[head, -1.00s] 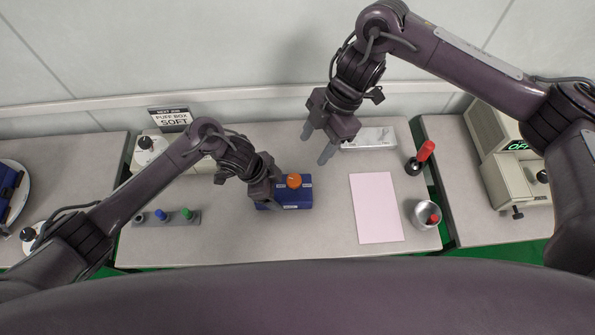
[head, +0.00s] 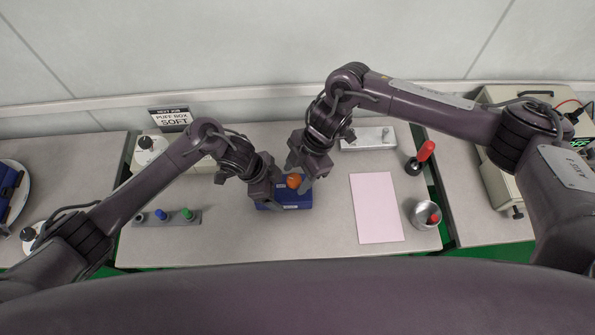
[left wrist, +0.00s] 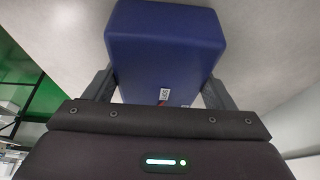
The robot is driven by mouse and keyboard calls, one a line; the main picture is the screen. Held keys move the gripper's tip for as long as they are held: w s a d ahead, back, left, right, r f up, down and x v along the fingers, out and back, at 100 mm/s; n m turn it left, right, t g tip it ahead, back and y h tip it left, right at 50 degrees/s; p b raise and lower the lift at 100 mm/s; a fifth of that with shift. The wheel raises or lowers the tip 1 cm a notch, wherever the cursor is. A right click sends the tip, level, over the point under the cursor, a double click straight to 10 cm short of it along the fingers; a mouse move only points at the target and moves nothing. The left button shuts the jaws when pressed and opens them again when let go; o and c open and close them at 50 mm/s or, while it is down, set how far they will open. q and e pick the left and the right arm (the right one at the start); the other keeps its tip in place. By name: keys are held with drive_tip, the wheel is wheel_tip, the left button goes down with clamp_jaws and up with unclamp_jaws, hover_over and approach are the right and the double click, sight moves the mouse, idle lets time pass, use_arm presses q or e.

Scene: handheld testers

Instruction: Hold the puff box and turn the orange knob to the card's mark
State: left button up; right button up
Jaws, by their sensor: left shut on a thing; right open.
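The blue puff box (head: 291,203) stands on the middle table with the orange knob (head: 294,181) on its top. My left gripper (head: 268,197) is shut on the box from its left side; the left wrist view shows the box (left wrist: 165,50) between the two fingers. My right gripper (head: 302,180) is open at the knob, its fingers apart around or beside it; I cannot tell whether they touch it. The card (head: 169,119) at the back reads "NEXT JOB PUFF BOX SOFT". The knob's pointer and the box's marks are too small to read.
A pink sheet (head: 376,207) lies right of the box. A red-handled tool (head: 424,152), a metal cup (head: 425,214) and a pale tray (head: 368,139) stand farther right and back. A grey strip with coloured knobs (head: 166,218) lies left.

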drive_tip(key=c, duration=1)
drive_tip(key=shift+w+n+g, duration=0.1)
drive_tip(key=shift+n+g, duration=0.2)
drive_tip(key=shift+n, duration=0.5)
drive_tip(key=o, duration=1)
drive_tip(key=shift+r, duration=0.1)
